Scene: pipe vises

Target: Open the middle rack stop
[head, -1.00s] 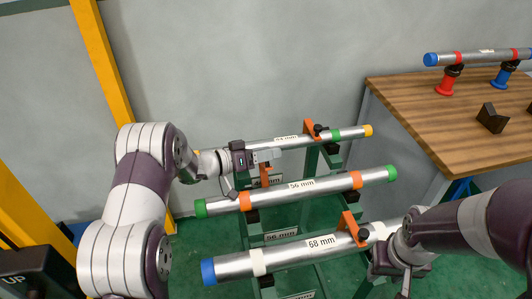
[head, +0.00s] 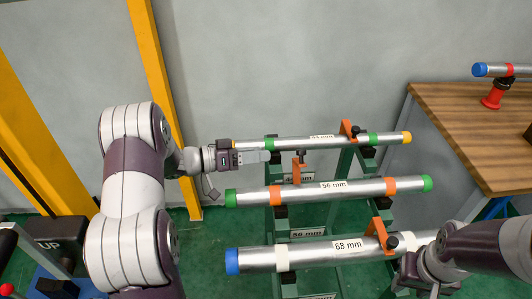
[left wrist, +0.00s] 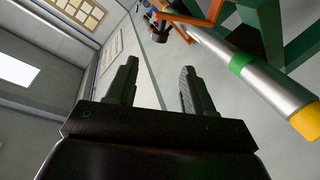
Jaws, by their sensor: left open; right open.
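The middle pipe (head: 340,187), labelled 56 mm, lies on the green rack (head: 361,160) between the back pipe (head: 293,144) and the front pipe (head: 315,251). The middle stop (head: 297,171) is an orange bracket with a dark knob, standing at the far side of the middle pipe's left part. I cannot tell whether it is open. My left gripper (head: 268,156) is open and empty, left of the stop and near the back pipe's left part. In the left wrist view, its spread fingers (left wrist: 158,88) hold nothing. My right gripper (head: 404,272) is open beside the front pipe's right part.
Other orange stops stand at the back pipe (head: 348,129) and front pipe (head: 376,230). A wooden table (head: 462,120) with a red pipe support (head: 494,96) is at right. Yellow posts (head: 152,80) rise at left. The back pipe's yellow cap (left wrist: 306,122) shows in the left wrist view.

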